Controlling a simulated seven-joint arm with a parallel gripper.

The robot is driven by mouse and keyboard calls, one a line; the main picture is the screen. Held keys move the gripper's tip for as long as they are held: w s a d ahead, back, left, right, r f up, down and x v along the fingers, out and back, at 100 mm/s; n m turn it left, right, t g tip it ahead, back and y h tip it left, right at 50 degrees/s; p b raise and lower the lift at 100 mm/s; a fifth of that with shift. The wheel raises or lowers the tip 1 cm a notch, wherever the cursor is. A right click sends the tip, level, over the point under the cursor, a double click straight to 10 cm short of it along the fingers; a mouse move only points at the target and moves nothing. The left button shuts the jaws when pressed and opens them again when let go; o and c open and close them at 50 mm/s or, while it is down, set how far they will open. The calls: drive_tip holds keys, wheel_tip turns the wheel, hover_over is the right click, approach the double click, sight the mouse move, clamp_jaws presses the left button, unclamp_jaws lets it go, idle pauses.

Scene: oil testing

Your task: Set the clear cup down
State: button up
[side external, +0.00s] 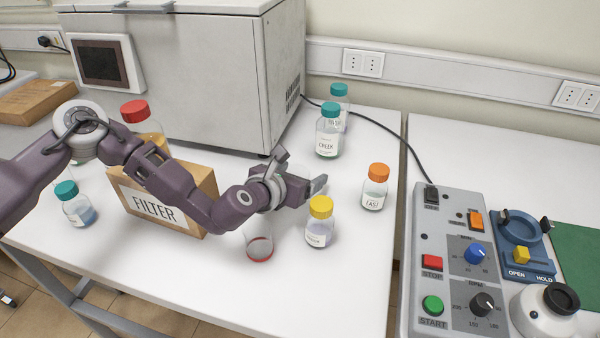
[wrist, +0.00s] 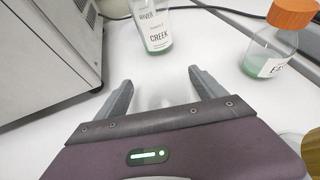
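My gripper (side external: 300,182) is low over the table, right of the filter box. In the wrist view its two fingers (wrist: 160,88) stand wide apart. A faint pale, see-through patch shows between them; I cannot tell whether it is clear glass or only shading.
The yellow-capped bottle (side external: 320,226) is close to my gripper. An orange-capped bottle (side external: 374,189) stands to the right, and teal-capped bottles (side external: 328,134) stand behind. The filter box (side external: 192,188) is left. A control panel (side external: 452,270) is at right. The table's front middle is clear.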

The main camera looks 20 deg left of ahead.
drive_tip(key=shift+r, duration=0.15)
drive_tip(key=v, duration=1.2)
drive_tip(key=s+a+r+m+g+h, duration=0.1)
drive_tip(key=s+a+r+m, duration=0.15)
drive_tip(key=r+m, duration=0.55)
drive_tip(key=s+a+r+m+g+h, duration=0.15)
drive_tip(key=s+r+m, duration=0.25)
drive_tip(key=m, duration=0.8)
drive_tip(key=s+a+r+m+g+y, duration=0.2)
drive_tip(key=s+a+m, duration=0.4)
drive_tip(key=s+a, duration=0.3)
drive_tip(key=s+a+r+m+g+y, duration=0.2)
drive_tip(key=s+a+m, duration=0.5)
drive_tip(key=s, duration=0.9)
drive_tip(key=a+y, duration=0.1)
drive_tip(key=a, duration=0.2)
drive_tip(key=shift+a+m, duration=0.15)
drive_tip(key=shift+m, duration=0.15)
